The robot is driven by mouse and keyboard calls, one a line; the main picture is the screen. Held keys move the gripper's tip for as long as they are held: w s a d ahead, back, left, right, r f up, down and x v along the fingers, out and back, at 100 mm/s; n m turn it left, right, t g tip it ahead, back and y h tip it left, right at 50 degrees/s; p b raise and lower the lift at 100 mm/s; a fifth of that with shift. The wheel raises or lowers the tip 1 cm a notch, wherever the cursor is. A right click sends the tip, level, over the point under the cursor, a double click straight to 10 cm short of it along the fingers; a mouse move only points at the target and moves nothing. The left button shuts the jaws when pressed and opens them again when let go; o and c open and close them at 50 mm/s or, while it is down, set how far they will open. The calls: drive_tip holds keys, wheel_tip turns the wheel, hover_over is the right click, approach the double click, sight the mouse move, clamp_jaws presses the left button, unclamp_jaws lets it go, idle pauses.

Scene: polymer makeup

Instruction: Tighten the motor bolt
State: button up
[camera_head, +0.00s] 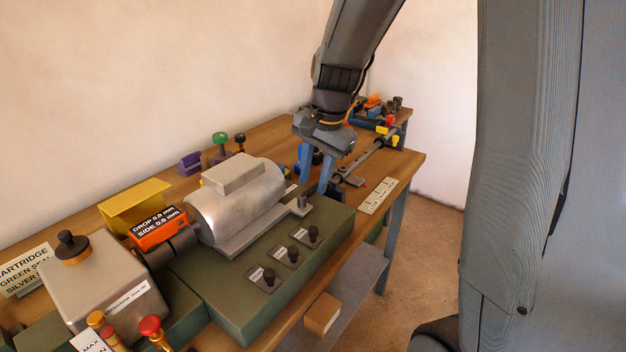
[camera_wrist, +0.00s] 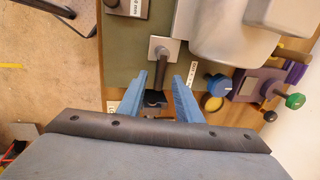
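The silver motor (camera_head: 235,205) sits on a green base block (camera_head: 325,225). A grey bolt-like post (camera_head: 302,204) stands upright at the near right corner of its mounting plate. My gripper (camera_head: 316,187) points down just beyond this post, with blue fingers apart. In the wrist view a square plate (camera_wrist: 155,48) carries a dark grey post that points toward the gap between my open fingers (camera_wrist: 167,76). A dark block (camera_wrist: 153,99) shows between the fingers, lower in that view. I cannot tell whether either finger touches anything.
Three small labelled dark knobs (camera_head: 291,254) stand on the green base. A grey bar tool (camera_head: 365,158) lies on the wooden bench (camera_head: 408,161) at right, near a white ruler-like label (camera_head: 378,195). Green and black knobs stand behind the motor. A grey box (camera_head: 105,285) stands at left.

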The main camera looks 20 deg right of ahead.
drive_tip(key=shift+f, duration=0.65)
clamp_jaws()
drive_tip(key=shift+w, duration=0.1)
